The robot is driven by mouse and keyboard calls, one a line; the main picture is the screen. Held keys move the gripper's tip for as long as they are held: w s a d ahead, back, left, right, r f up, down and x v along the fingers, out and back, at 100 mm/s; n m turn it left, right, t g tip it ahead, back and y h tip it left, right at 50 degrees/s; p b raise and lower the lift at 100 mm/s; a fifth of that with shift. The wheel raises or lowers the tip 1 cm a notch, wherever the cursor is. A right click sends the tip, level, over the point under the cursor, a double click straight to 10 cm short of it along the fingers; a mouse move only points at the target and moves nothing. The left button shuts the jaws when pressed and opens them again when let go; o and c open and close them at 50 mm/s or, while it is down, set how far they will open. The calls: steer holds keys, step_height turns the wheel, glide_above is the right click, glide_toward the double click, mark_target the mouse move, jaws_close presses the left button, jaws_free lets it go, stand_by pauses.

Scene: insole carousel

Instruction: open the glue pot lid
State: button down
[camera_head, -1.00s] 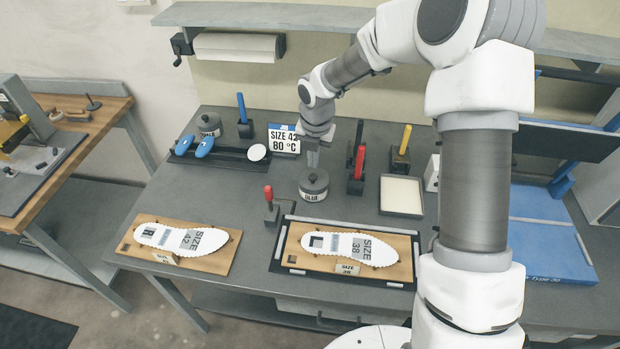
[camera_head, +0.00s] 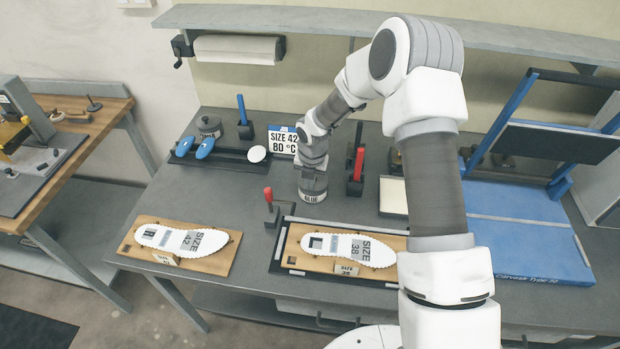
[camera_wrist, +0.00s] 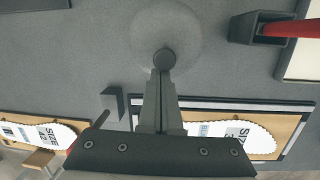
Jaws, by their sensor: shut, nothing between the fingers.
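The dark glue pot (camera_head: 313,197) stands on the bench behind the framed insole board. Its labelled front shows below my wrist in the head view, and its top is hidden there. In the wrist view a round grey lid (camera_wrist: 185,30) shows from above with a small dark knob (camera_wrist: 164,57). My gripper (camera_wrist: 164,73) is over the pot, its fingers shut together with nothing between them. The fingertips are right at the knob in the picture. I cannot tell whether they touch it.
A red-handled tool in a holder (camera_head: 268,199) stands left of the pot. Another red-handled holder (camera_head: 356,175) stands to the right, beside a pale tray (camera_head: 392,196). The insole board (camera_head: 345,247) lies in front. A size sign (camera_head: 283,140) stands behind.

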steer(key=shift+r, duration=0.1)
stand_by(0.3)
steer(key=shift+w+r, duration=0.15)
steer(key=shift+r, duration=0.05)
